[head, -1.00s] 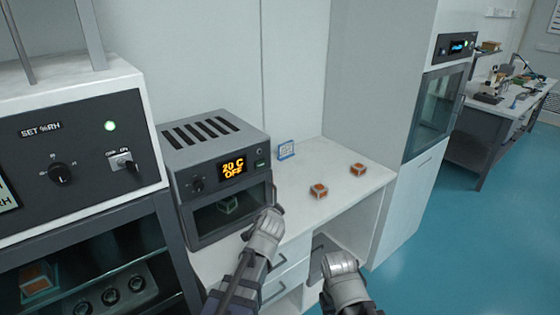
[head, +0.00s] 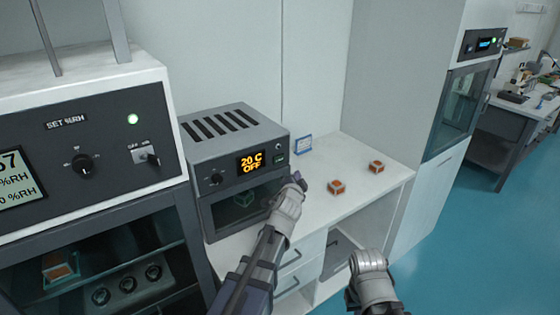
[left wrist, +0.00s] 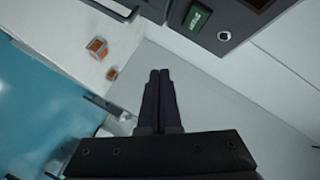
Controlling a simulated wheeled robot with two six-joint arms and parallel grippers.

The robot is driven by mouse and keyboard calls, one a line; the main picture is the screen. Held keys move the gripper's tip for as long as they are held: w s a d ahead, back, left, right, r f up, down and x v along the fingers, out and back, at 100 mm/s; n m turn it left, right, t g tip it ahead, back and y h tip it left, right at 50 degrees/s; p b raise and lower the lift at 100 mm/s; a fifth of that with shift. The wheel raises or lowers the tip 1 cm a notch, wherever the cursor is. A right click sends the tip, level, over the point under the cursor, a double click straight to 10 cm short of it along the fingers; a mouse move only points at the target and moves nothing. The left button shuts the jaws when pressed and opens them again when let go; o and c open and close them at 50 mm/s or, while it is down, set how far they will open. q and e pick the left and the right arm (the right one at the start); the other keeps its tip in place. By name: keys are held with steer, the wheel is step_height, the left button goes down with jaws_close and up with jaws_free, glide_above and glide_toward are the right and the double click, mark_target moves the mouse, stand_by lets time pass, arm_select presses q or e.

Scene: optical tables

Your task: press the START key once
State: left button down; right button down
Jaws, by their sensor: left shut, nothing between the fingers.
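The small oven (head: 236,142) stands on the white counter with an orange display reading "20 C OFF". The green START key (head: 280,161) is small at the right end of its front panel. In the left wrist view the key (left wrist: 197,18) is at the top, with light lettering too small to read surely. My left gripper (head: 297,180) is shut and empty, just below and right of the key in the head view. In the left wrist view its fingertips (left wrist: 160,73) are apart from the key. My right gripper (head: 368,262) is low at the right; its fingers are hidden.
A round button or light (left wrist: 224,35) sits beside the key. Two orange-topped blocks (head: 336,187) (head: 376,167) lie on the counter (head: 350,155), and a small blue-framed sign (head: 302,143) stands behind. The humidity cabinet (head: 100,150) is at the left.

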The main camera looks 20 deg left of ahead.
mark_target(283, 160)
arm_select(q)
steer(key=w+a, duration=0.4)
steer(key=a, duration=0.2)
steer(key=shift+w, duration=0.35)
steer(key=shift+w+a, duration=0.15)
steer(key=shift+a, duration=0.05)
stand_by(1.8)
steer(key=shift+w+a, duration=0.15)
steer(key=shift+a, duration=0.05)
steer(key=shift+w+a, duration=0.2)
steer(key=shift+a, duration=0.1)
stand_by(0.8)
stand_by(0.3)
steer(key=shift+s+d, duration=0.5)
steer(key=shift+d, duration=0.15)
steer(key=shift+s+d, duration=0.8)
steer(key=shift+d, duration=0.2)
steer(key=shift+s+d, duration=0.75)
steer(key=shift+d, duration=0.25)
steer(key=shift+f, duration=0.1)
